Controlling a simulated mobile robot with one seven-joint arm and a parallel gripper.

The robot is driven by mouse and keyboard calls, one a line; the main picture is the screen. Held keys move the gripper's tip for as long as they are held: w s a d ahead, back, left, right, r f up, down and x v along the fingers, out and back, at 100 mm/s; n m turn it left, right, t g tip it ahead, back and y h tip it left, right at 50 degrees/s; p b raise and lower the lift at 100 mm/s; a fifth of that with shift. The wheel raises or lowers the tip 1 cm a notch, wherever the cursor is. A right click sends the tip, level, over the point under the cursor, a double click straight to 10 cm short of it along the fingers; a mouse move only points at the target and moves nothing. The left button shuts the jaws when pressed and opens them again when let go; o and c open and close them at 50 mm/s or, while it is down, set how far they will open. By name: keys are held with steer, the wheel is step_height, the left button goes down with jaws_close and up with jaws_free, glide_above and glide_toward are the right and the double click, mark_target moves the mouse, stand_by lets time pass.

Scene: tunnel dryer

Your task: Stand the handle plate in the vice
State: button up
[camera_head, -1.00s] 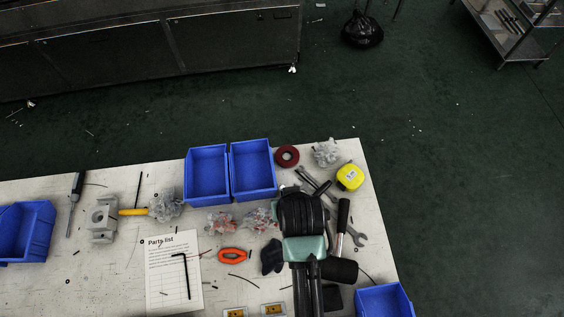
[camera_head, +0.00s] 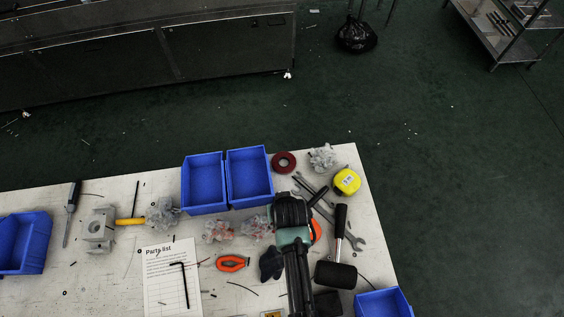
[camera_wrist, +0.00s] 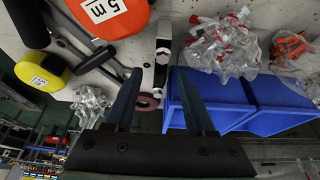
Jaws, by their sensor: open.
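A narrow silver plate with dark spots (camera_wrist: 161,50), which looks like the handle plate, lies on the bench in the wrist view. My gripper (camera_wrist: 158,72) is open, its two dark fingers pointing toward this plate with the plate showing between them. I cannot tell how far above it they are. In the head view my arm hides the plate and the fingers. A grey block with a round hole (camera_head: 99,230), probably the vice, stands at the left of the bench, far from my gripper. Its jaw gap is too small to make out.
Two blue bins (camera_head: 204,209) stand at the back edge. An orange tape measure (camera_wrist: 112,14) lies close by my fingers. A yellow tape measure (camera_head: 346,182), wrenches (camera_head: 355,242), a mallet (camera_head: 336,274) and plastic bags (camera_head: 218,231) crowd around. A parts list (camera_head: 160,290) lies mid-bench.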

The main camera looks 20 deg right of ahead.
steer(key=shift+w+f, duration=0.1)
steer(key=shift+f, duration=0.1)
jaws_close()
steer(key=shift+r, duration=0.1)
stand_by(1.2)
